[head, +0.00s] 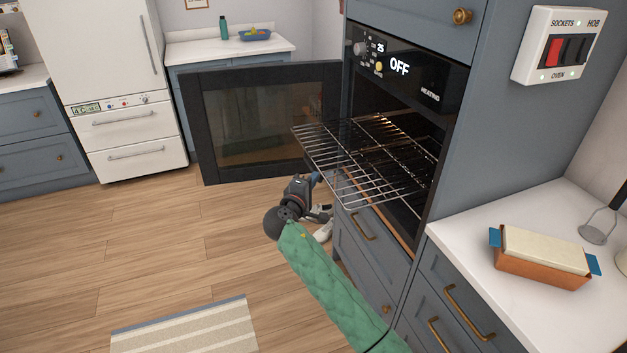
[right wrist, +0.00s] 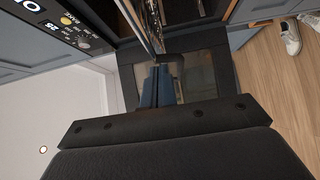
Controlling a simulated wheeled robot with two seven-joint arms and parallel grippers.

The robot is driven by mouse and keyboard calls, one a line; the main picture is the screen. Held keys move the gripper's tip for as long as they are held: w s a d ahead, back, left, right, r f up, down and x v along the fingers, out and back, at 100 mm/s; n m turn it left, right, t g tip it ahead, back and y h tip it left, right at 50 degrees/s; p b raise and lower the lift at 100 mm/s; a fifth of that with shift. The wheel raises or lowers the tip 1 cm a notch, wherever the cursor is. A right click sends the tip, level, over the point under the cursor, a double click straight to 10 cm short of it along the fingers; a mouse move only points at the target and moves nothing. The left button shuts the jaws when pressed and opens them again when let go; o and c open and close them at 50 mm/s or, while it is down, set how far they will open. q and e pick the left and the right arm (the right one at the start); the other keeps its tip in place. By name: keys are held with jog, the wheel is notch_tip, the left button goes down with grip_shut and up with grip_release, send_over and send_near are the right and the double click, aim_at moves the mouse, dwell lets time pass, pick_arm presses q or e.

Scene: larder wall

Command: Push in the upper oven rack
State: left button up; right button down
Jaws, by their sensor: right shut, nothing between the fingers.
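The upper oven rack (head: 345,160) is a wire rack that sticks well out of the open oven (head: 410,125) in the head view. A second rack (head: 408,158) shows further inside, below it. The glazed oven door (head: 258,120) stands open to the left. My right gripper (head: 317,178) is shut and empty, just beside the rack's outer front edge. I cannot tell whether it touches the rack. The right wrist view shows its blue fingertips (right wrist: 157,88) together, with the rack's bars (right wrist: 148,25) seen edge-on just beyond. My left gripper is not in view.
White shoes (head: 323,232) are on the floor below my right gripper. A counter (head: 470,240) at the right holds a loaf tin (head: 540,265). A striped mat (head: 190,328) lies on the open wooden floor. A white fridge (head: 110,80) stands at the back left.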

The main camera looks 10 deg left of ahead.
aim_at(401, 158)
jog(key=w+d+b, duration=0.1)
jog(key=w+d, duration=0.3)
jog(key=d, duration=0.3)
jog(key=w+d, duration=0.5)
jog(key=d, duration=0.2)
jog(key=w+d+b, duration=0.1)
jog(key=w+d, duration=0.4)
jog(key=d, duration=0.2)
jog(key=shift+w+b, duration=0.1)
jog(key=shift+b, duration=0.2)
jog(key=w+d, duration=0.2)
jog(key=d, duration=0.1)
jog(key=shift+w+d, duration=0.2)
jog(key=shift+d, duration=0.05)
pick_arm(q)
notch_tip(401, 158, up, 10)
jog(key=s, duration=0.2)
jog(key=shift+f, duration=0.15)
pick_arm(e)
jog(key=shift+w+d+r, duration=0.1)
jog(key=shift+d+r, duration=0.05)
jog(key=shift+d, duration=0.1)
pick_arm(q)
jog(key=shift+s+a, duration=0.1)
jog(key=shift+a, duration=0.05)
